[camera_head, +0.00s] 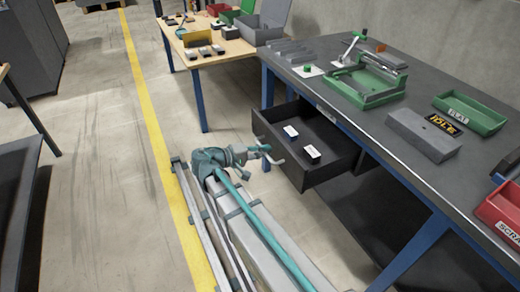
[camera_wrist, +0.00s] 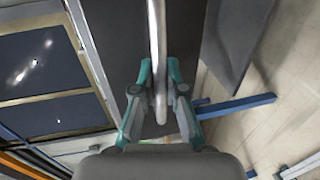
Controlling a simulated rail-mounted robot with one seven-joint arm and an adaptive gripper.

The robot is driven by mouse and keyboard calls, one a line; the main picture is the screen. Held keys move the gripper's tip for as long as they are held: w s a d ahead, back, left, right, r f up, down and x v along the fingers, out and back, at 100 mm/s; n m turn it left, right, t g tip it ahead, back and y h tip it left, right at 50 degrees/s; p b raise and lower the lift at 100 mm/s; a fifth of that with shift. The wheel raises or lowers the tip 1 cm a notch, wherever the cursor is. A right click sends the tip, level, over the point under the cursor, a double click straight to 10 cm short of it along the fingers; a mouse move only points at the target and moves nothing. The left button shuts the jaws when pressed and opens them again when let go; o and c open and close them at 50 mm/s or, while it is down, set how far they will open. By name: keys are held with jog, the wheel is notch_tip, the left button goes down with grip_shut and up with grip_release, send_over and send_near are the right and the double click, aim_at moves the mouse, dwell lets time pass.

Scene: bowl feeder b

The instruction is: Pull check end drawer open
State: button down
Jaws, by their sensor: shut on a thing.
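The drawer (camera_head: 328,152) is dark and stands open, pulled out from under the dark workbench (camera_head: 330,88). My gripper (camera_head: 266,148) is at this handle. In the wrist view the handle (camera_wrist: 157,50) runs down between the two teal and grey fingers of my gripper (camera_wrist: 161,105), which are shut on it. The dark drawer front (camera_wrist: 118,40) is behind it.
On the workbench are a green fixture (camera_head: 367,85), a green tray (camera_head: 470,113), a grey block with an IDLE sign (camera_head: 424,135) and a red scrap bin (camera_head: 502,215). A wooden table (camera_head: 205,52) stands beyond. Floor left of the drawer is clear.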

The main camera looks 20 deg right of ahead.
jog(key=shift+a, duration=0.1)
jog(key=c, duration=1.2)
grip_release()
jog(key=shift+a, duration=0.1)
jog(key=v, duration=1.1)
jog(key=shift+a, duration=0.4)
jog(key=shift+r, duration=0.1)
